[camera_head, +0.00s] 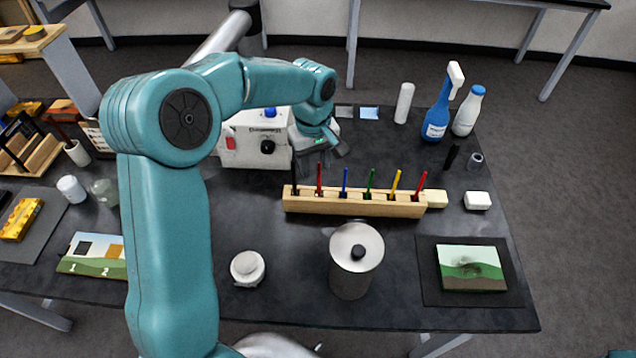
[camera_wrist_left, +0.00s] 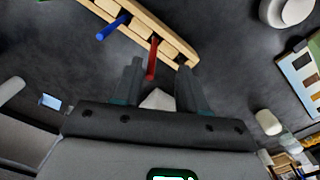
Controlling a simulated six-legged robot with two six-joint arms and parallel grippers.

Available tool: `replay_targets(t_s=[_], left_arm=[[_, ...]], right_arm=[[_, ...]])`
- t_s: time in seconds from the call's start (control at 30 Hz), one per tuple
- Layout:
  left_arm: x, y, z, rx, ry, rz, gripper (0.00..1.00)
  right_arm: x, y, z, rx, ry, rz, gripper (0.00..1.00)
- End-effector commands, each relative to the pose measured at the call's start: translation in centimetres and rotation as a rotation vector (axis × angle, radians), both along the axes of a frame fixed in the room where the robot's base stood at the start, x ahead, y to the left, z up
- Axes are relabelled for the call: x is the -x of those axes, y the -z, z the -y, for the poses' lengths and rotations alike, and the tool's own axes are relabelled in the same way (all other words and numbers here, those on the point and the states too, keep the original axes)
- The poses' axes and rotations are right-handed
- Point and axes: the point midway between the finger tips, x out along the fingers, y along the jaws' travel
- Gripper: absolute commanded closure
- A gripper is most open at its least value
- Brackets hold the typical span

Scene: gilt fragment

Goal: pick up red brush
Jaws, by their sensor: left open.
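A light wooden rack (camera_head: 352,207) holds a row of upright brushes on the dark table. One red brush (camera_head: 319,180) stands second from the left, between a black and a blue brush (camera_head: 345,181). Another red brush (camera_head: 421,181) leans at the right end. My left gripper (camera_head: 322,157) is open, just behind the rack's left part. In the left wrist view, the red brush (camera_wrist_left: 152,60) shows between the two spread fingers (camera_wrist_left: 160,66), and the blue brush (camera_wrist_left: 113,27) is to its left. I cannot tell whether a finger touches the brush. My right gripper is not in view.
A grey lidded canister (camera_head: 356,272) and a white jar (camera_head: 247,268) stand in front of the rack. A white machine (camera_head: 240,140) is behind it. A blue spray bottle (camera_head: 437,117) and white bottle (camera_head: 468,112) stand at back right. A painted panel (camera_head: 472,268) lies front right.

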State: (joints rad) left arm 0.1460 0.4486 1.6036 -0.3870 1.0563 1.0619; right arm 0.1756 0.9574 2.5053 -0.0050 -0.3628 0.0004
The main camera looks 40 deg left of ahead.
Motion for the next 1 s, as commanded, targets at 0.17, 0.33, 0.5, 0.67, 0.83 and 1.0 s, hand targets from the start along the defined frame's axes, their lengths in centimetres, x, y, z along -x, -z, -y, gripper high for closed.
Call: replay_targets(t_s=[0.17,0.33,0.5,0.67,0.83,1.0], left_arm=[[-0.2,1.5,0.2,0.000,0.001,-0.005,0.58],[-0.6,4.3,0.3,0.000,0.000,-0.004,0.58],[-0.8,5.6,0.3,0.000,0.000,0.000,0.58],[-0.8,5.6,0.3,0.000,0.000,0.000,0.58],[-0.8,5.6,0.3,0.000,0.000,0.000,1.00],[-0.8,5.5,0.3,0.000,0.000,0.000,1.00]], right_arm=[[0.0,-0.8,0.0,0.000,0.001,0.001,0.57],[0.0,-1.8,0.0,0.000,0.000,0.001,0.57],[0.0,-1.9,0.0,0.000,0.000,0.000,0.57],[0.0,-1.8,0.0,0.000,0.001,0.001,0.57],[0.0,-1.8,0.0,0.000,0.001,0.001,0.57],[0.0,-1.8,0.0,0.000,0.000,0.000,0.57]])
